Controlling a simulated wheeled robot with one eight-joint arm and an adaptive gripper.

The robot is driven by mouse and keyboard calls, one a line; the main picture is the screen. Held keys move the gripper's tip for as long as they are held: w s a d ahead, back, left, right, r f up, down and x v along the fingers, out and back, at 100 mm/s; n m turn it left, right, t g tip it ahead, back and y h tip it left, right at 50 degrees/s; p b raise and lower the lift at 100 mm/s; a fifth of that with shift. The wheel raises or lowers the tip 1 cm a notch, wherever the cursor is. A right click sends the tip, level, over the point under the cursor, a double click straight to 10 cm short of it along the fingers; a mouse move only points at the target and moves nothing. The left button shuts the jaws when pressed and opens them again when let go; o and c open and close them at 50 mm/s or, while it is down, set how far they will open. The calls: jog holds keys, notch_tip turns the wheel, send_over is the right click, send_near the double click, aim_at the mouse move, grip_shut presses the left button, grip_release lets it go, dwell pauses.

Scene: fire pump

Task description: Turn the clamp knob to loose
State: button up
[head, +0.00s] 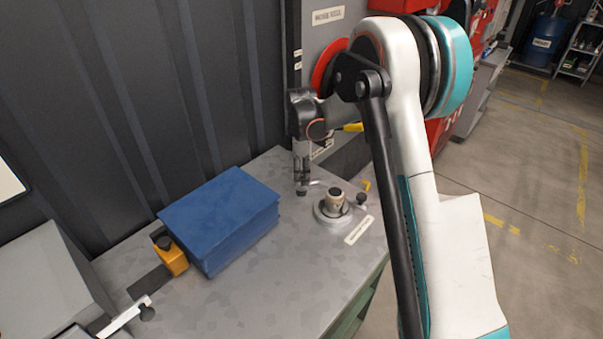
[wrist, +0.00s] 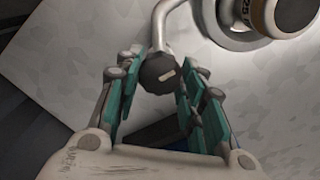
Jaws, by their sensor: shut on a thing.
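A dark round knob with a pale mark on its face (wrist: 160,73) sits at the end of a bent grey rod. The rod (wrist: 172,18) comes from the side of a round metal fitting (wrist: 243,22). My gripper (wrist: 158,78) has its teal-padded fingers on either side of the knob and is shut on it. In the head view my gripper (head: 302,184) points down at the bench beside the fitting (head: 331,208); the knob there is small and partly hidden by the fingers.
A second dark knob (head: 361,199) is on the fitting's right side, near a white label (head: 359,230). A blue block (head: 220,218) lies on the grey bench (head: 285,280), beside a yellow part (head: 171,256). A dark ribbed wall (head: 120,90) stands behind. The bench front is clear.

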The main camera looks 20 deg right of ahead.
jog(key=shift+n, duration=0.3)
jog(key=o, duration=1)
jog(key=shift+o, duration=0.2)
jog(key=shift+r, duration=0.15)
notch_tip(320, 180, up, 12)
